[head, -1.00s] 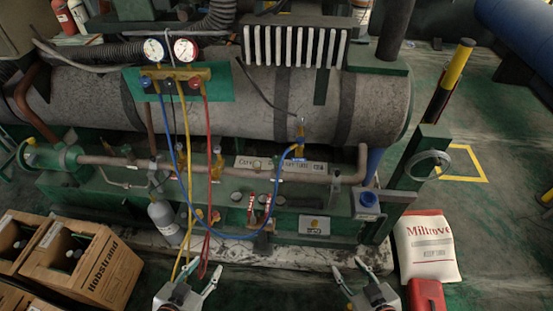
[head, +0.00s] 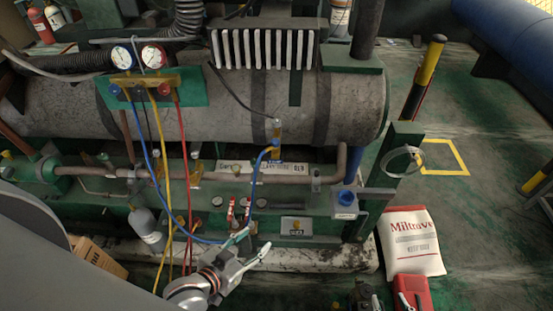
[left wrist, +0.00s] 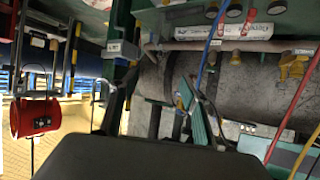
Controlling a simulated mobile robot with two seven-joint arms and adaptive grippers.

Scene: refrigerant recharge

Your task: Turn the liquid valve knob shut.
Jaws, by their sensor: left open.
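I cannot tell which knob is the liquid valve's. Brass valves (head: 195,175) sit along the horizontal pipe under the tank, near white labels (head: 235,166) too small to read. Another brass valve (head: 276,138), with the blue hose joined to it, stands further right. The gauge manifold (head: 140,84) carries blue, dark and red knobs. My left gripper (head: 252,243) is open and empty, in front of the skid's lower edge, below the pipe valves. One of its teal fingers (left wrist: 199,125) shows in the left wrist view. My right gripper (head: 385,300) is barely in view at the bottom edge.
Blue, yellow and red hoses (head: 184,170) hang from the manifold, close to my left gripper. A grey cylinder (head: 146,230) stands left of it. A white sack (head: 411,243) and a red case (head: 410,288) lie right. A green post (head: 400,170) stands at the skid's right end.

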